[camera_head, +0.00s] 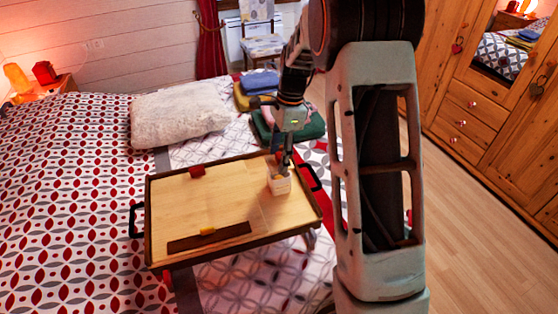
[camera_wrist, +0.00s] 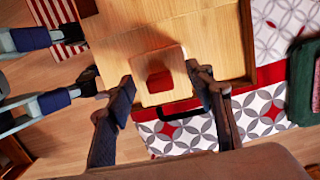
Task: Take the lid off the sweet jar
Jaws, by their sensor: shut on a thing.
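The sweet jar (camera_head: 279,186) is a small pale, squarish container near the right edge of a wooden tray (camera_head: 235,205). My gripper (camera_head: 284,166) reaches down to its top from above. In the wrist view, the jar's square wooden lid (camera_wrist: 145,67) has a red middle part. My gripper (camera_wrist: 160,80) has one finger on each side of the lid and is shut on it. The jar body is hidden below the lid in the wrist view. I cannot tell whether the lid still touches the jar.
The tray rests over the patterned bed (camera_head: 70,190). A pillow (camera_head: 180,115) and folded cloths (camera_head: 260,83) lie behind. Wooden wardrobes (camera_head: 480,120) stand at the right.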

